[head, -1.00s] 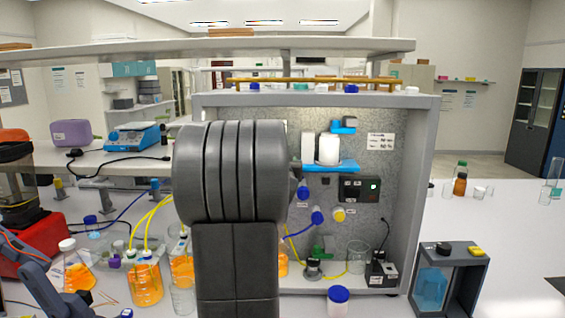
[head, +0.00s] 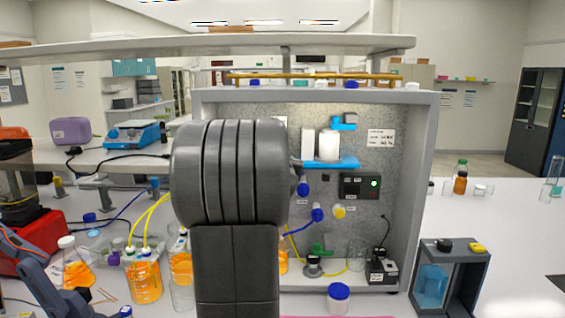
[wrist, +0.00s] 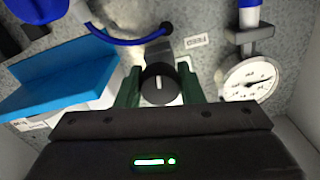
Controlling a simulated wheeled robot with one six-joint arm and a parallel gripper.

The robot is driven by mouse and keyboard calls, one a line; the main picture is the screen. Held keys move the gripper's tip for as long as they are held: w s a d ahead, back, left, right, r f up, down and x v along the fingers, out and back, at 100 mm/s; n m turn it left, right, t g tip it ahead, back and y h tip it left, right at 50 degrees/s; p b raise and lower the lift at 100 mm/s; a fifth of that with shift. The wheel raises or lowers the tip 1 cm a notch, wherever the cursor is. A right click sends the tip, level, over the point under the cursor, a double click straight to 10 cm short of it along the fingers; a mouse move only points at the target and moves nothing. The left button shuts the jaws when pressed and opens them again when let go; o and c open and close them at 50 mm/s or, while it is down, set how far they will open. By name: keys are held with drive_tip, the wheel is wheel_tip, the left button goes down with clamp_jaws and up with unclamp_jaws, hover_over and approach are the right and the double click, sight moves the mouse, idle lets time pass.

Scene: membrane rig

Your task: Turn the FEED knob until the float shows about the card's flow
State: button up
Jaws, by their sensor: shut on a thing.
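The FEED knob (wrist: 160,84) is a round black knob with a white pointer line, seen in the wrist view. A small label (wrist: 196,42), upside down there, sits beside it on the panel. My gripper (wrist: 159,90) is shut on the knob, with one green finger on each side of it. In the head view my own arm hides the gripper and the knob. A white card (head: 380,138) is on the rig's back panel, its print too small to read. I cannot make out the float in either view.
In the wrist view a round dial gauge (wrist: 248,78) is close on the right and a blue shelf (wrist: 62,82) on the left. A blue tube (wrist: 125,38) curves past the knob. Orange-filled bottles (head: 145,281) stand left of my arm.

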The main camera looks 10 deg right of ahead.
drive_tip(key=m+b, duration=0.1)
drive_tip(key=m, duration=0.3)
drive_tip(key=shift+f, duration=0.1)
drive_tip(key=m+b, duration=0.1)
drive_tip(key=m, duration=0.3)
drive_tip(key=m+b, duration=0.1)
drive_tip(key=m, duration=0.2)
drive_tip(key=shift+m, duration=2.2)
drive_tip(key=o, duration=1)
drive_tip(key=shift+s, duration=0.1)
drive_tip(key=s+a, duration=0.1)
drive_tip(key=s, duration=0.8)
drive_tip(key=s+a, duration=0.1)
drive_tip(key=s, duration=0.3)
drive_tip(key=shift+s+a+b, duration=0.2)
drive_tip(key=shift+a+b, duration=0.1)
drive_tip(key=shift+a, duration=0.05)
